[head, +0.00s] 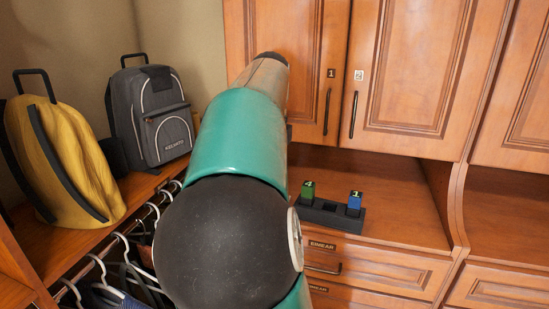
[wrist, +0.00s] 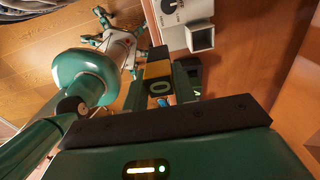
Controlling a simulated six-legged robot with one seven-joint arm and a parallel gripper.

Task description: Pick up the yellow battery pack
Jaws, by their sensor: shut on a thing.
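My gripper (wrist: 161,84) is shut on the yellow battery pack (wrist: 157,70), which sits between the two green fingers in the wrist view. A dark label with a light mark like a 0 shows on the near end of the pack. In the head view my own arm hides both the gripper and the yellow pack. I cannot tell from these views whether the pack touches anything beyond the fingers.
A black holder (head: 331,217) with a green pack (head: 308,192) and a blue pack (head: 354,203) stands on the wooden counter (head: 395,205). Cabinet doors (head: 410,75) close off the space above. A yellow backpack (head: 60,160) and grey backpack (head: 150,115) stand left. A grey dial device (wrist: 184,12) shows in the wrist view.

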